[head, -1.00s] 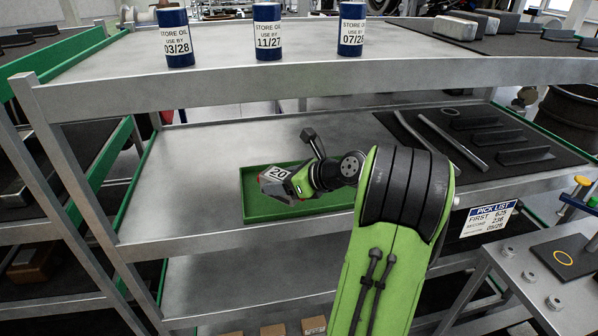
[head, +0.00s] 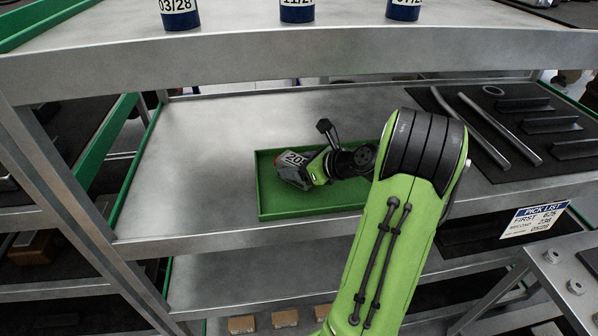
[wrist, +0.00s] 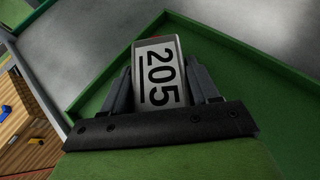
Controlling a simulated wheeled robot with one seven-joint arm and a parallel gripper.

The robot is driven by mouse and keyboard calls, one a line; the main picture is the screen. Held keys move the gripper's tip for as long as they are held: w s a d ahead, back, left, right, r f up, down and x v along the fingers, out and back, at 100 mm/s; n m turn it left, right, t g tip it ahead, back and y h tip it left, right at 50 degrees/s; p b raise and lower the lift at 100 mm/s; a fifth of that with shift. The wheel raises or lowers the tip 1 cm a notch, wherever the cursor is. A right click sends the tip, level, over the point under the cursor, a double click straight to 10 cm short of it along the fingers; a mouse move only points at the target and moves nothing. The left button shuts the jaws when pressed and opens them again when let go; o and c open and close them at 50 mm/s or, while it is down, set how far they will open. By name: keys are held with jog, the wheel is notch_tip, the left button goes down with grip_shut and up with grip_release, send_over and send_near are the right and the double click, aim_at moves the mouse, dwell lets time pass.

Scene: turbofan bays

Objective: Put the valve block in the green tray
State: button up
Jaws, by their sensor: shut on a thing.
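The valve block (wrist: 158,60), a grey block with a white label reading 205, is in my gripper (wrist: 160,82). One jaw lies on each side of it in the wrist view. In the head view the block (head: 291,172) is at the left part of the green tray (head: 266,205), within its outline. My gripper (head: 318,168) reaches in from the right and hides part of the tray. The tray (wrist: 215,45) also shows beneath and around the block in the wrist view. I cannot tell whether the block touches the tray floor.
The tray is on a grey metal shelf (head: 205,150) with bare room to its left. A dark mat (head: 480,165) with bars lies to the right. The upper shelf edge (head: 300,62) runs above, carrying blue oil cans (head: 297,10). A pick list card (head: 533,219) hangs at the front right.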

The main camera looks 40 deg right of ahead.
jog(key=shift+f, duration=0.55)
jog(key=shift+r, duration=0.1)
jog(key=o, duration=1.5)
jog(key=shift+s, duration=0.1)
jog(key=shift+o, duration=0.2)
